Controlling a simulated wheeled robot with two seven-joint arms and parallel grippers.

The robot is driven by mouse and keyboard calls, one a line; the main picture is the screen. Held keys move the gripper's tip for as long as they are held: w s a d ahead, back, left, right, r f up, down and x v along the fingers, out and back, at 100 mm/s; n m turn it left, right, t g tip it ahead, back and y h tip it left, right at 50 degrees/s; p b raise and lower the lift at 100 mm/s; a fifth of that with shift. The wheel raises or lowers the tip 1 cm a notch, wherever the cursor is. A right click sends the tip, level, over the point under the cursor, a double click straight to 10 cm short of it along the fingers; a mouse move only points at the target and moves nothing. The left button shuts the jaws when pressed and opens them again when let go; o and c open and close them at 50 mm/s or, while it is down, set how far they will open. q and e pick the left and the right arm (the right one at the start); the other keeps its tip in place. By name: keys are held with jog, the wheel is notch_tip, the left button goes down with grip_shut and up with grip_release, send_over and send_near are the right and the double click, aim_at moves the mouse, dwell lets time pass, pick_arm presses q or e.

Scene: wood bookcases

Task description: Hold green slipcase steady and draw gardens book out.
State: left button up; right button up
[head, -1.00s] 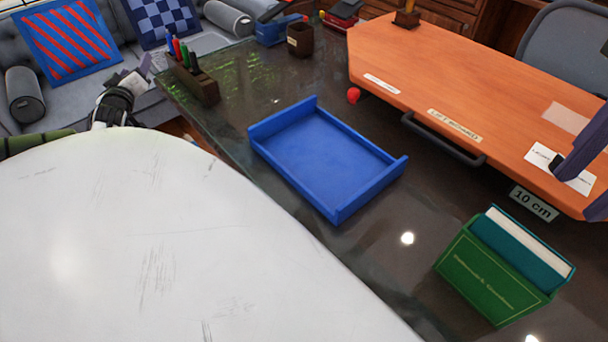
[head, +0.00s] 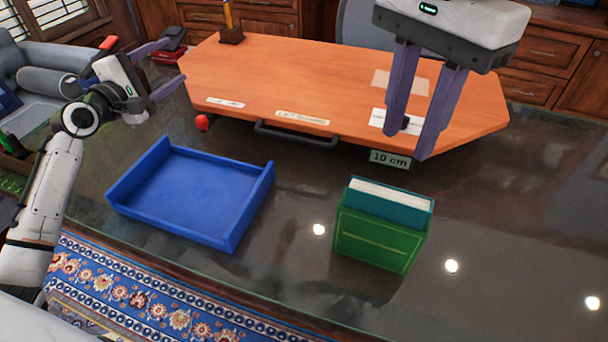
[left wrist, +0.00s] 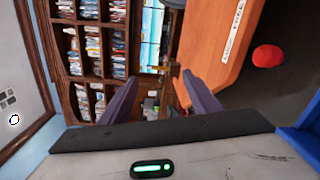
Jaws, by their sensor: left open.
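The green slipcase (head: 380,240) stands upright on the dark glossy table, right of the blue tray. The teal gardens book (head: 392,205) sits inside it, its upper part and pale page edges showing above the slipcase; the rest is hidden. My right gripper (head: 411,142) is open and empty, pointing down in front of the orange board in the picture, above and beyond the book. My left gripper (head: 177,60) is open and empty, far left of the slipcase, near the orange board's left end. Its fingers also show apart in the left wrist view (left wrist: 160,88).
A blue tray (head: 262,200) lies left of the slipcase. The table right of the slipcase is clear.

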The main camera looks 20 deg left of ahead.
pick_arm(q)
jog(key=d+f+m+g+h, duration=0.1)
jog(key=d+m+g+h, duration=0.35)
jog(key=d, duration=1.15)
jog(key=g+h, duration=0.9)
jog(key=g, duration=0.5)
send_near(378, 230)
notch_tip(378, 230, down, 3)
jog(key=w, duration=0.2)
jog(key=shift+n+y, duration=0.25)
jog(key=shift+n, duration=0.2)
jog(key=x, duration=1)
jog(key=shift+w+d+r, duration=0.1)
jog(key=shift+d+r, duration=0.05)
jog(key=shift+d, duration=0.1)
